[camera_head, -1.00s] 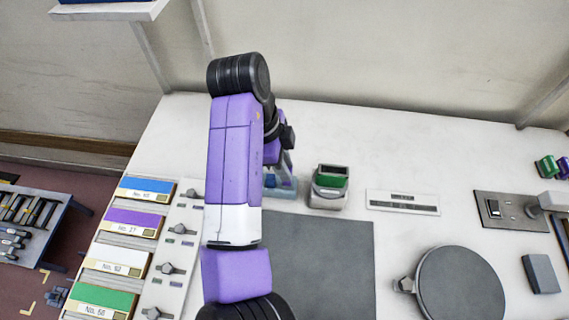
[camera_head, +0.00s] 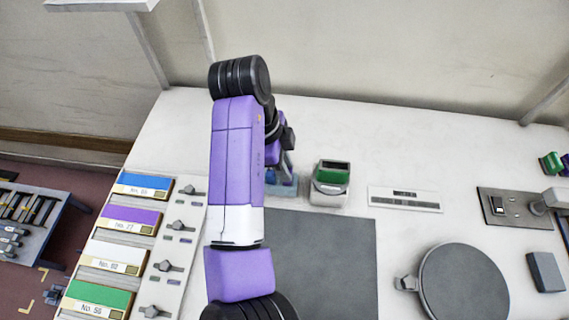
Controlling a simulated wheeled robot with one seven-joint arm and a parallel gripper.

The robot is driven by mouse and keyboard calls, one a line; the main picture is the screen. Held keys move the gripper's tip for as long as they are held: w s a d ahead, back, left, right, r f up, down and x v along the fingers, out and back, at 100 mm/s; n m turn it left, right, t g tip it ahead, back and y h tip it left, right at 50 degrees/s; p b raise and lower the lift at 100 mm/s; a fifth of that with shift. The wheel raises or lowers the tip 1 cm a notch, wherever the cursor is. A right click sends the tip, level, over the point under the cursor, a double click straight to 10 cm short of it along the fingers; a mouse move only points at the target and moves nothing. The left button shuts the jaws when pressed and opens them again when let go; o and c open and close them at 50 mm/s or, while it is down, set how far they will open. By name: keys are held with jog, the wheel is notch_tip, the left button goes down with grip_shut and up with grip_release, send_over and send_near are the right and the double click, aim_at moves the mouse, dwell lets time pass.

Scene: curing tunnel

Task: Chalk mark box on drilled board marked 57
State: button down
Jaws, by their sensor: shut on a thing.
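My arm reaches away from me over the white table, and its wrist (camera_head: 272,153) bends down behind the purple forearm. A pale blue, see-through tray or pad (camera_head: 287,187) shows partly beside the wrist. A small light-grey block with a green top (camera_head: 331,184) stands just right of it, apart from my arm. I cannot pick out a drilled board marked 57 or a chalk mark.
A dark mat (camera_head: 330,260) lies mid-table. A round dark plate (camera_head: 463,286), a slotted strip (camera_head: 405,199) and a switch panel (camera_head: 510,207) are at right.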

jog(key=c, duration=1.3)
grip_release()
jog(key=shift+o, duration=0.2)
jog(key=shift+r+p, duration=2.7)
jog(key=shift+r, duration=0.8)
